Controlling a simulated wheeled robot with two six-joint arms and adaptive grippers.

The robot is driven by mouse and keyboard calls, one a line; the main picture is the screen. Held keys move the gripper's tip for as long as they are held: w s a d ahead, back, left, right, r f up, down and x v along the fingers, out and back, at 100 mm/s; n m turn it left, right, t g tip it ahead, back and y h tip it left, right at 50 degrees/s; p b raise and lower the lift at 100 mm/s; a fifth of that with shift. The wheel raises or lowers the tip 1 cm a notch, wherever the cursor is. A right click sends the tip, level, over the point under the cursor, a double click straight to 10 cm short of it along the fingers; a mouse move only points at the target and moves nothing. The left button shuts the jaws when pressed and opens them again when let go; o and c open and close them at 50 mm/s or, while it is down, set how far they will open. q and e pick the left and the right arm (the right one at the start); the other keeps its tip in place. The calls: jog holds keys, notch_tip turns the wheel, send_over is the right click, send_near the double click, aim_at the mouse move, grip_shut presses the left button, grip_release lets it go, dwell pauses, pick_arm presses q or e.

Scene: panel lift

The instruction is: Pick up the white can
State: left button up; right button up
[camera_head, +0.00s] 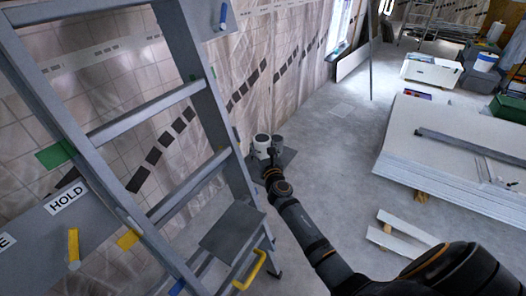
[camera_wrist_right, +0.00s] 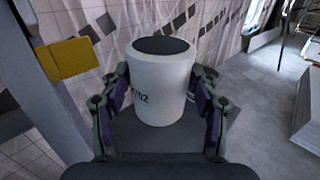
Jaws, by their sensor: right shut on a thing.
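The white can (camera_wrist_right: 162,85) stands upright between the two fingers of my right gripper (camera_wrist_right: 162,105) in the right wrist view. It has a dark top and dark printed digits, partly cut off by the left finger. My right gripper is shut on it, with a finger against each side. In the head view the white can (camera_head: 262,144) is small, at the end of my right arm, beside the ladder. A dark grey surface lies below the can, and I cannot tell whether the can touches it. My left gripper is not in view.
A grey stepladder (camera_head: 188,88) stands close on the left, with a yellow piece (camera_wrist_right: 72,60) near the gripper in the wrist view. A plastic-covered tiled wall is behind. Stacked panels (camera_head: 455,150) lie at the right, with loose boards (camera_head: 402,238) nearer. Open floor lies between.

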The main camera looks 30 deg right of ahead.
notch_tip(320, 180, up, 21)
jog(key=p, duration=1)
jog(key=shift+p, duration=0.35)
jog(key=shift+f, duration=0.1)
